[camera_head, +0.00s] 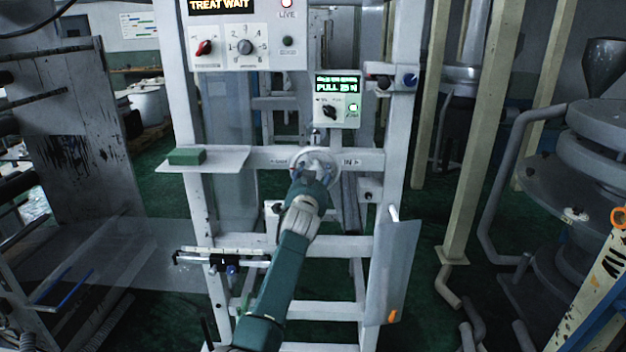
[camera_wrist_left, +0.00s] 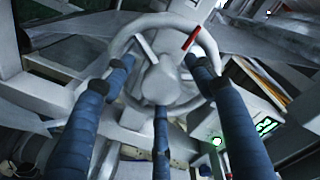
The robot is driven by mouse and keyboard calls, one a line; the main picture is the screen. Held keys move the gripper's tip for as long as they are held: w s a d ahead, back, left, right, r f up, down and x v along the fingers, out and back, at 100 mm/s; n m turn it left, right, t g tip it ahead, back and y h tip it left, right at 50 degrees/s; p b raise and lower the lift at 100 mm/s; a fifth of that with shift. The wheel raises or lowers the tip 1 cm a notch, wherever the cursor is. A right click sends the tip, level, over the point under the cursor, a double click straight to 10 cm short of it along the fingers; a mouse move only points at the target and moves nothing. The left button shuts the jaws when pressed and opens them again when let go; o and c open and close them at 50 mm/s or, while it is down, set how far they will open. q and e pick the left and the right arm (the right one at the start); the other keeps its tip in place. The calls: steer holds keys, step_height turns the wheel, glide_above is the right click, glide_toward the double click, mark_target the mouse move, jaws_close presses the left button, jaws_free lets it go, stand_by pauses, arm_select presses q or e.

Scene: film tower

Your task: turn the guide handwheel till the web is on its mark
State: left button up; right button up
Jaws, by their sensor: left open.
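The pale handwheel (camera_head: 322,156) sits on the crossbar of the white frame, partly hidden by my left gripper (camera_head: 311,172). In the left wrist view the handwheel (camera_wrist_left: 151,24) shows face on, with a central hub, spokes and a red mark on its upper right rim. My left gripper (camera_wrist_left: 161,80) is open, with blue fingers spread around the hub and near the rim; I cannot tell whether they touch it. A translucent web (camera_head: 230,125) hangs behind the frame's left side. A pale scale bar (camera_head: 225,254) crosses lower left; the web's mark is too small to tell. My right gripper is not in view.
A small control box (camera_head: 337,98) with a green-lit display is above the handwheel. A larger panel (camera_head: 247,45) reads "TREAT WAIT". A green block (camera_head: 187,156) lies on a shelf at left. A grey sheet (camera_head: 398,265) hangs at lower right of the frame.

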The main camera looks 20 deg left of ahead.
arm_select(q)
steer(key=v, duration=1.2)
steer(key=s+d+f+g+h+b, duration=0.1)
steer(key=s+d+f+g, duration=0.15)
steer(key=f, duration=1.05)
steer(key=s+d+f+m+g+h, duration=0.1)
steer(key=s+f, duration=0.2)
steer(key=f, duration=1)
steer(key=s+d+f+g+h+b, duration=0.1)
steer(key=s+d+f+g, duration=0.1)
steer(key=f, duration=1.1)
steer(key=s+d+f+g+h+b, duration=0.1)
steer(key=s+f+g, duration=0.2)
steer(key=s+f, duration=1)
steer(key=s+f+n+g+b, duration=0.1)
steer(key=s+f+g, duration=0.2)
steer(key=s+f, duration=1.05)
steer(key=s+f+n+g+b, duration=0.1)
steer(key=s+f+g, duration=0.1)
steer(key=s+f, duration=1.1)
steer(key=s+f+g, duration=0.1)
steer(key=s+g, duration=0.1)
steer(key=s, duration=1.7)
steer(key=shift+s+a+f+h, duration=0.15)
steer(key=shift+s+a+h, duration=0.15)
steer(key=shift+s+a, duration=0.05)
steer(key=shift+g, duration=0.25)
